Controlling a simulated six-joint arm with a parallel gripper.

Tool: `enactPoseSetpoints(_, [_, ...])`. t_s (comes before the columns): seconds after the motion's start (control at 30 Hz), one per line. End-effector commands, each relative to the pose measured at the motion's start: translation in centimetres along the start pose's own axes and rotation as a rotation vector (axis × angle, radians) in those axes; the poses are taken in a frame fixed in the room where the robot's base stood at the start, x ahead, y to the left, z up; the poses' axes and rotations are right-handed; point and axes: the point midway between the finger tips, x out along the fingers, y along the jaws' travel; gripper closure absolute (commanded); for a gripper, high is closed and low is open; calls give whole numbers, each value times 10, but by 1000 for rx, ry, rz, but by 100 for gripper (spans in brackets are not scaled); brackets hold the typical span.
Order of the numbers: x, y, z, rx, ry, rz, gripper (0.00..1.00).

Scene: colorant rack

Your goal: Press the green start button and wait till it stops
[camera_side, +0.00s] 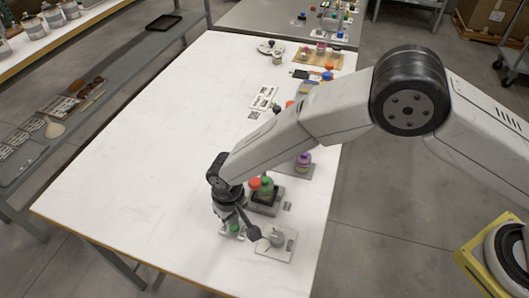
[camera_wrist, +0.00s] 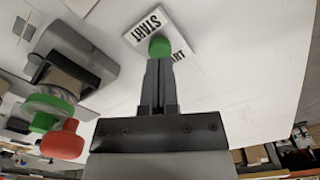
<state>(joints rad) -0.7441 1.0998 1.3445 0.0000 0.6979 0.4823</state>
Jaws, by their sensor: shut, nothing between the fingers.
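The green start button (camera_wrist: 160,46) sits on a white plate lettered START (camera_wrist: 148,24) in the wrist view. In the side view the green button (camera_side: 235,229) is near the front edge of the table. My gripper (camera_wrist: 161,62) has its two dark fingers together with nothing between them. The fingertips are right at the button and hide part of it; I cannot tell whether they touch or press it. In the side view my gripper (camera_side: 241,218) points down beside the button.
A green-lidded jar (camera_side: 266,186) with a red part beside it stands on a dark device behind. A grey plate (camera_side: 271,252) with a round part is to the right. A purple jar (camera_side: 303,160) and more items line the table's right side. The table's left (camera_side: 130,150) is clear.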

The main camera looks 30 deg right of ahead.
Motion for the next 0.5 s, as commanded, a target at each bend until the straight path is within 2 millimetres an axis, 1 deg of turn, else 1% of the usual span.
enactPoseSetpoints(0.5, [13,0,0,0,1,0,100])
